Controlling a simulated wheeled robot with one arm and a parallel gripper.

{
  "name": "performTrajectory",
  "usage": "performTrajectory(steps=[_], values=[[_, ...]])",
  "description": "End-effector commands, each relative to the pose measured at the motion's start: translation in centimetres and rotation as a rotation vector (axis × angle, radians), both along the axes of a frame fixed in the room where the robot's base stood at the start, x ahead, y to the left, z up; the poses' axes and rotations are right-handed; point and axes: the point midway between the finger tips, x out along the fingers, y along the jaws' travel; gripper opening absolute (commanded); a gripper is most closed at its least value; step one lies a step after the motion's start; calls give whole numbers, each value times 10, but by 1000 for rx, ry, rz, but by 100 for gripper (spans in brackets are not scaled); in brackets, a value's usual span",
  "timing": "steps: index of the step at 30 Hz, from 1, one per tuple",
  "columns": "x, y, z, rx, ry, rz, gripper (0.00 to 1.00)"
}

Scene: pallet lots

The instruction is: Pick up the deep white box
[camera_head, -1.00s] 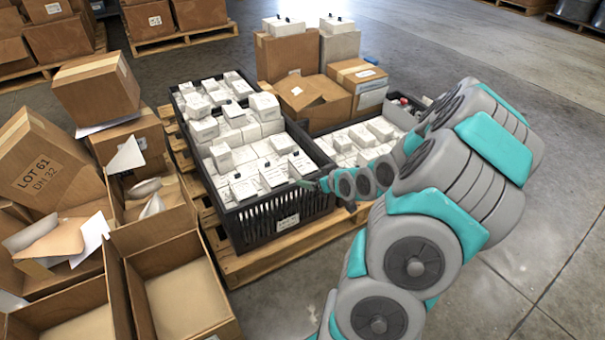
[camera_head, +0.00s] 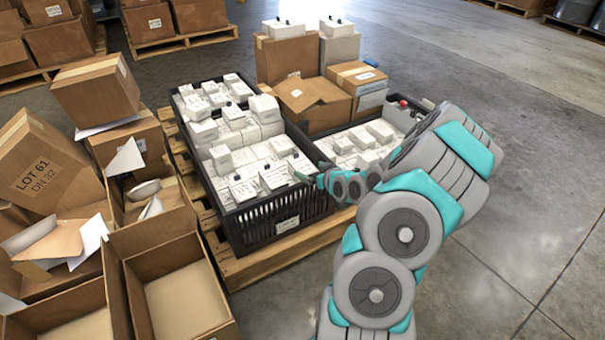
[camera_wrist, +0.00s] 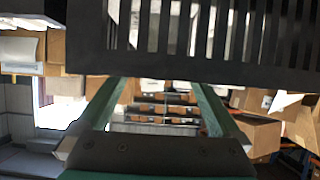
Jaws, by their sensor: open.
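Many white boxes fill a black slatted crate (camera_head: 262,226) in the head view. A taller white box (camera_head: 265,107) stands up at the crate's right rim; I cannot tell for certain which one is the deep white box. My gripper (camera_head: 301,177) is at the crate's near right corner, close to its rim and the white boxes there. In the wrist view my gripper's two green fingers (camera_wrist: 159,90) are spread with nothing held between them. The dark crate wall (camera_wrist: 235,55) crosses the upper part of that view, and pale boxes show through its slots.
The crate sits on a wooden pallet (camera_head: 262,262). A second crate (camera_head: 411,100) with white boxes is partly hidden behind my arm. Brown cartons (camera_head: 288,58) stand behind, and open cartons (camera_head: 178,290) crowd the left.

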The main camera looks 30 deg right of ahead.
Motion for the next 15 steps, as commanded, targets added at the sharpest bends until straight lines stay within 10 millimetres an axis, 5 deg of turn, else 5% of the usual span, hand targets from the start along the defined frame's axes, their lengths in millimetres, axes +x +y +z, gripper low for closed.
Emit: performTrajectory(steps=[15], values=[[42,-1,-25,2,1,0,100]])
